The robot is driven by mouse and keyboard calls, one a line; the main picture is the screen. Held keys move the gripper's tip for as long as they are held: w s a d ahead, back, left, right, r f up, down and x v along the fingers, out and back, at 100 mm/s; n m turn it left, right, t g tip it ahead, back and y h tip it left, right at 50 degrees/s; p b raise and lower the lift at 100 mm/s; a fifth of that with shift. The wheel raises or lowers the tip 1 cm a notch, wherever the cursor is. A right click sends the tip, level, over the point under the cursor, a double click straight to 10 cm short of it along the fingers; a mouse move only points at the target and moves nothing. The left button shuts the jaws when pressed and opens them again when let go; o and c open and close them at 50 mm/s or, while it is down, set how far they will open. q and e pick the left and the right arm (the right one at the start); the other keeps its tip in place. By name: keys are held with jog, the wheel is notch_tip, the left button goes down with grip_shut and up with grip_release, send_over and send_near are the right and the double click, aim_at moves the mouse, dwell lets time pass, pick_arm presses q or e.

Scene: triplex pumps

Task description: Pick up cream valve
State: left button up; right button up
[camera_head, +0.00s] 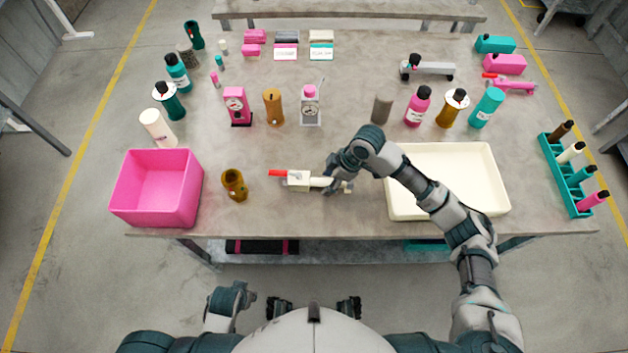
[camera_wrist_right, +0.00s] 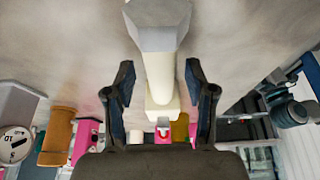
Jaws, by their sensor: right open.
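The cream valve (camera_head: 298,181) lies on the grey table near its front edge, with a red handle (camera_head: 278,173) at its left end. My right gripper (camera_head: 338,186) is at the valve's right end. In the right wrist view the cream valve (camera_wrist_right: 158,72) runs between the two spread fingers of the right gripper (camera_wrist_right: 159,95), with a visible gap on each side. A wide grey-cream end of it shows at the top of that view. My right gripper is open.
A cream tray (camera_head: 497,185) stands to the right, under my right forearm. A pink bin (camera_head: 155,203) and a brown cup-like part (camera_head: 235,185) stand to the left. Bottles and gauges line up behind. A teal rack (camera_head: 566,182) holds several small bottles at the right edge.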

jog(key=shift+a, duration=0.25)
jog(key=shift+d+f, duration=0.1)
jog(key=shift+f, duration=0.2)
dwell(0.4)
grip_shut()
